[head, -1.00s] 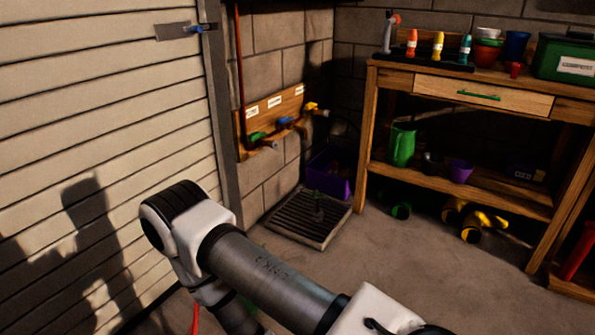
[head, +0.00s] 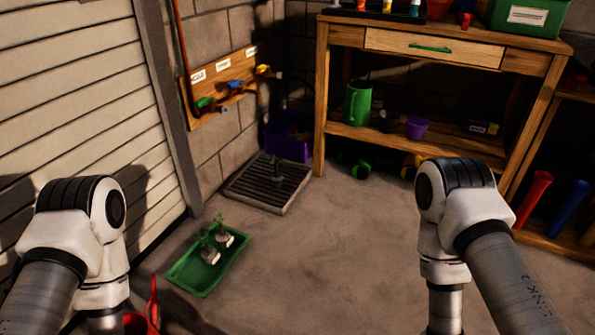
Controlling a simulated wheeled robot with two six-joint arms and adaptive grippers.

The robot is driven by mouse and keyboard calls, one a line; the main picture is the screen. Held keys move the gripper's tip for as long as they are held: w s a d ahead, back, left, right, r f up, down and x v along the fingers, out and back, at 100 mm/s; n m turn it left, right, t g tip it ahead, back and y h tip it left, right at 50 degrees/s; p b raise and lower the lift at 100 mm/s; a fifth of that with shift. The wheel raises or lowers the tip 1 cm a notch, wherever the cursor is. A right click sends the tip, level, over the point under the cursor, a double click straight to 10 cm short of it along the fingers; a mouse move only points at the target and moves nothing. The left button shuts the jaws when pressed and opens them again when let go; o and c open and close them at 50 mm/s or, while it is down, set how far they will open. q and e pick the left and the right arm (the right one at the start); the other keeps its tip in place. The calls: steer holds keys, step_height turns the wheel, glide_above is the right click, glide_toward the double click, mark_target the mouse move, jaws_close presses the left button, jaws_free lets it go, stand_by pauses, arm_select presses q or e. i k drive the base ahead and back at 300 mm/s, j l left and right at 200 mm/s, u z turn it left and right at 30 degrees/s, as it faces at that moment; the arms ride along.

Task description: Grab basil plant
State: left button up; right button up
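Two small leafy green plants in pale pots stand in a green tray (head: 190,290) on the floor, lower left of centre in the head view. One plant (head: 224,236) is farther back and the other (head: 209,252) is nearer. I cannot tell which is basil, as any labels are too small to read. My left and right arms show at the two sides of the picture. Both grippers are out of the frame, so their state and place are hidden.
A floor drain grate (head: 262,196) lies behind the tray, with a purple bin (head: 288,142) beyond. A wooden workbench (head: 345,38) stands at the back, with a green watering can (head: 357,103) on its shelf. A red object (head: 153,300) is near my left arm. The central floor is clear.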

mark_target(276, 180)
steer(key=i+l+u, duration=0.1)
steer(key=i+l, duration=0.4)
steer(key=i, duration=0.25)
steer(key=i+l+u, duration=0.1)
steer(key=i+l, duration=0.45)
steer(key=i, duration=0.25)
steer(key=i+l, duration=0.6)
steer(key=i+u, duration=0.05)
steer(key=i, duration=0.1)
